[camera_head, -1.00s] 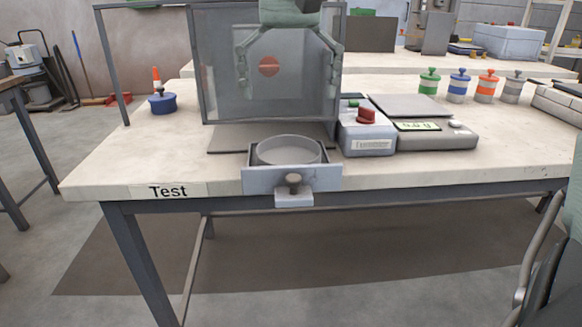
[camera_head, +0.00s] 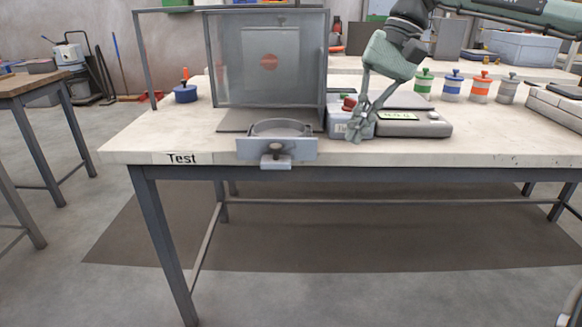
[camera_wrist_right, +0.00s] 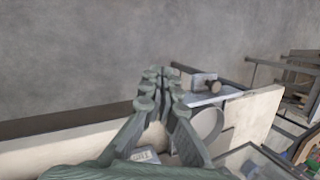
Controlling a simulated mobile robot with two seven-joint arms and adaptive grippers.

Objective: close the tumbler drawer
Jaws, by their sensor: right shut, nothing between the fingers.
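The tumbler drawer (camera_head: 300,150) is pulled out below the clear-walled tumbler housing (camera_head: 235,80). Its pale front stands at the table's front edge, with a small knob (camera_head: 276,148) at the middle. A round pan (camera_head: 280,128) sits in the drawer. My right gripper (camera_head: 356,136) is shut and empty, fingers pointing down, to the right of the drawer and apart from it. It hides part of the control box (camera_head: 338,125). In the right wrist view the shut fingers (camera_wrist_right: 160,80) are left of the drawer front (camera_wrist_right: 210,98) and its knob (camera_wrist_right: 214,87). My left gripper is out of view.
A scale (camera_head: 425,128) lies right of the control box. Several coloured canisters (camera_head: 452,88) stand behind it. A blue pot (camera_head: 185,93) stands at the table's left. The floor space before the table (camera_head: 130,150) is clear.

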